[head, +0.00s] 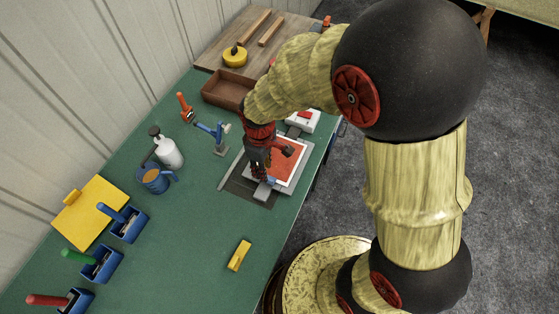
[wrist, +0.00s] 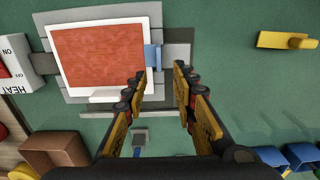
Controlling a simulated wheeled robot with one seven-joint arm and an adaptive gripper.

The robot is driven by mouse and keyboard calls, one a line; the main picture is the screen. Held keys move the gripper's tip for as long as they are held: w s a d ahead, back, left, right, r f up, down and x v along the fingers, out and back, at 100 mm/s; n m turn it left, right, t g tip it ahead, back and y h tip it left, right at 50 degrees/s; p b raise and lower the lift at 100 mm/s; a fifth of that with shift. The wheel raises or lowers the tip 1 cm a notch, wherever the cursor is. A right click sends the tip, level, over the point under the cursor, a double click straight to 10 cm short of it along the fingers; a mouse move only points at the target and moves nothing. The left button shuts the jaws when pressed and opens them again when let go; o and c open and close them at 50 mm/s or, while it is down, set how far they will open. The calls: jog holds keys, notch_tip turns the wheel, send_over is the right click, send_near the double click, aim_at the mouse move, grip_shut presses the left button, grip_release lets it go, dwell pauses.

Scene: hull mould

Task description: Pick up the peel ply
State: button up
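A red-orange textured sheet (wrist: 98,54) lies flat on a white square plate (wrist: 55,88), and it also shows in the head view (head: 289,158). I cannot tell for certain which layer is the peel ply. A small blue tab (wrist: 152,57) sticks out at the sheet's right side in the wrist view, over a grey strip. My gripper (wrist: 160,78) is open and empty. Its fingertips appear just beside the blue tab; their height above it is unclear. In the head view my gripper (head: 262,178) points down and partly hides the plate's left side.
A heat switch box (wrist: 18,65) adjoins the plate. A brown tray (head: 226,90), blue clamp stand (head: 218,140), white bottle (head: 168,150), blue-banded cup (head: 155,180) and yellow board (head: 88,212) stand on the green bench. A yellow block (head: 239,255) lies near its front edge, with clear bench around it.

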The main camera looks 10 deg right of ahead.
jog(key=f, duration=0.3)
jog(key=f+b, duration=0.1)
jog(key=f, duration=0.1)
jog(key=shift+s+d+f, duration=0.1)
jog(key=shift+d+f, duration=0.1)
jog(key=shift+d, duration=0.1)
jog(key=c, duration=0.3)
jog(key=c, duration=0.4)
grip_shut()
